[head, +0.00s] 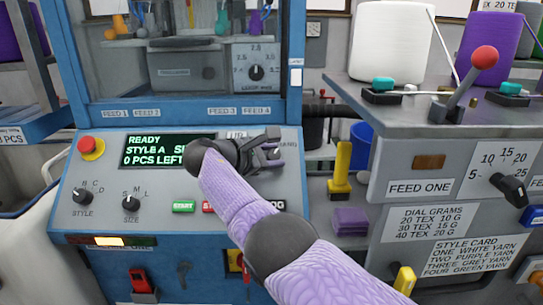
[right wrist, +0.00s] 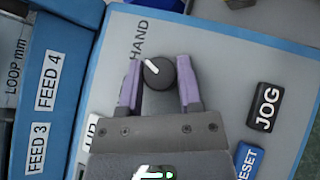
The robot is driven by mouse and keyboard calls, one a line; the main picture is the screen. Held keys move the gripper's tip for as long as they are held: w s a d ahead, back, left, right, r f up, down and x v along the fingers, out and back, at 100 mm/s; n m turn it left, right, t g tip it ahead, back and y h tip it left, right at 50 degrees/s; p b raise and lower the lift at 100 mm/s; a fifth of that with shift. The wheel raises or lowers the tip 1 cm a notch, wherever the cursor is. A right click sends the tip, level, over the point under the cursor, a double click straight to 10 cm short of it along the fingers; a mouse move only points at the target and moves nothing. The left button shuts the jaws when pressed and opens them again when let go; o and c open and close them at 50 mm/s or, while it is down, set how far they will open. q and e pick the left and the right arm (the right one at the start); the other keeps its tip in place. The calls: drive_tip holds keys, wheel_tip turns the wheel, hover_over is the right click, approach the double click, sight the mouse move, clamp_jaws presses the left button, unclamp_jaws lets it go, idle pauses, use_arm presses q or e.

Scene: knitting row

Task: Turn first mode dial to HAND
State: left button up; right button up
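The first mode dial (right wrist: 158,74) is a round black knob with a white pointer mark, seen in the right wrist view. Its mark points up and left, roughly toward the HAND label (right wrist: 140,40) printed beside it. My right gripper (right wrist: 160,82) has its two purple fingers on opposite sides of the knob, with no clear gap, and looks shut on it. In the head view my right gripper (head: 272,148) is at the right part of the blue-edged panel and covers the dial. The dial's other label is mostly hidden by the gripper. My left gripper is not in view.
The panel carries a green-text display (head: 165,150), a red stop button (head: 91,147), STYLE (head: 82,196) and SIZE (head: 131,202) dials, and a START button (head: 184,207). A JOG button (right wrist: 264,108) is close by my right gripper. A grey feed unit (head: 420,185) stands at right.

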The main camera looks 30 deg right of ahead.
drive_tip(key=o, duration=0.4)
drive_tip(key=shift+a+r, duration=0.1)
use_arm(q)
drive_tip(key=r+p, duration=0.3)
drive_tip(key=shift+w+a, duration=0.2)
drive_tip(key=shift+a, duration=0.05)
use_arm(e)
drive_tip(key=v, duration=0.9)
drive_tip(key=shift+a, duration=0.35)
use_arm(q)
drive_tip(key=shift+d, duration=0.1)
use_arm(e)
drive_tip(key=shift+s, duration=0.1)
